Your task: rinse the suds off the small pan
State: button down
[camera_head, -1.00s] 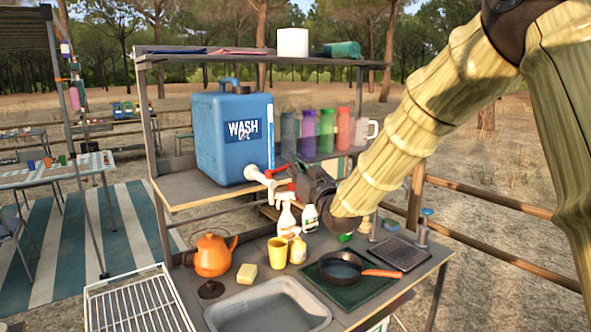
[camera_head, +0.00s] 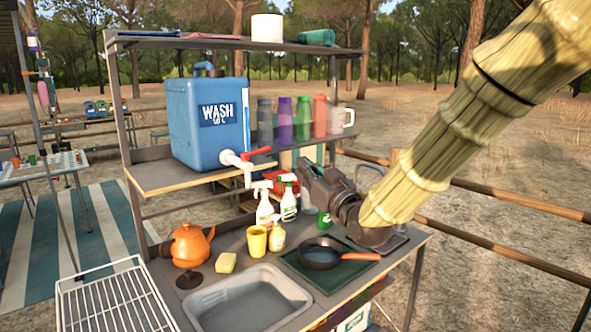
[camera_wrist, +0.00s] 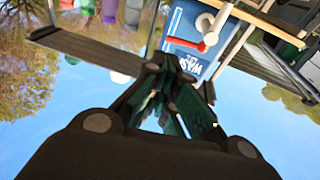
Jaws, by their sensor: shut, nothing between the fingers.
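The small pan (camera_head: 318,253), dark with an orange handle (camera_head: 360,256), rests on a dark green mat (camera_head: 305,275) at the right of the counter. Any suds in it are too small to tell. The blue WASH water container (camera_head: 205,125) stands on the shelf. Its white spout (camera_head: 240,163) has a red lever (camera_head: 257,152); the spout and lever also show in the wrist view (camera_wrist: 206,42). My gripper (camera_head: 305,170) is shut and empty, just right of the tap, above the counter and apart from the pan. A grey basin (camera_head: 205,312) sits at the counter's front.
Spray bottles (camera_head: 264,208), a yellow cup (camera_head: 257,241), a sponge (camera_head: 226,262) and an orange kettle (camera_head: 189,246) crowd the counter left of the pan. Colourful bottles (camera_head: 302,117) line the shelf behind my gripper. A white drying rack (camera_head: 110,300) stands at the left.

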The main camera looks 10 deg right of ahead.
jog(key=c, duration=1.9)
grip_release()
jog(key=shift+s+d+f, duration=0.15)
jog(key=shift+d, duration=0.05)
jog(key=o, duration=0.6)
jog(key=shift+w+d+f+n+b, duration=0.15)
jog(key=shift+d+f+n+b, duration=0.1)
jog(key=shift+d+f, duration=0.25)
jog(key=shift+w+d+f+n+b, duration=0.15)
jog(key=shift+d+f+n, duration=0.15)
jog(key=shift+f, duration=0.4)
jog(key=shift+o, duration=0.2)
jog(key=n+g+h+b, duration=0.4)
jog(key=n+h+b, duration=0.2)
jog(key=n, duration=0.8)
send_near(371, 258)
jog(key=x, duration=0.5)
jog(key=shift+a+f+p, duration=0.1)
jog(key=shift+f+p, duration=0.25)
jog(key=shift+p, duration=0.05)
jog(key=shift+r+p+x, duration=0.15)
jog(key=shift+p+x, duration=0.1)
jog(key=shift+x, duration=0.95)
jog(key=shift+r+p+x, duration=0.1)
jog(key=shift+p+x, duration=0.1)
jog(key=shift+x, duration=1)
